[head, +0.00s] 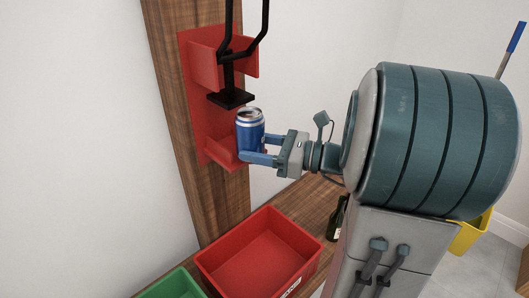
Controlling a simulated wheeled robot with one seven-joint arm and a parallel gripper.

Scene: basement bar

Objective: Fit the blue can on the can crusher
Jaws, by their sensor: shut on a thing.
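The blue can (250,131) is upright, with a silver top, held between the fingers of my gripper (258,149). The gripper is shut on the can from the right side. The can crusher (195,97) is a red frame fixed to an upright wooden board. Its black press plate (231,98) is above and slightly left of the can. Its lower red ledge (224,153) is below and left of the can. I cannot tell whether the can's base touches the ledge, because a finger covers part of it.
A red bin (257,254) and a green bin (174,286) stand on the wooden counter below. A dark bottle (336,219) stands right of the red bin. A yellow bucket (469,235) is on the floor at the right. The crusher's black handle (262,30) rises above the press plate.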

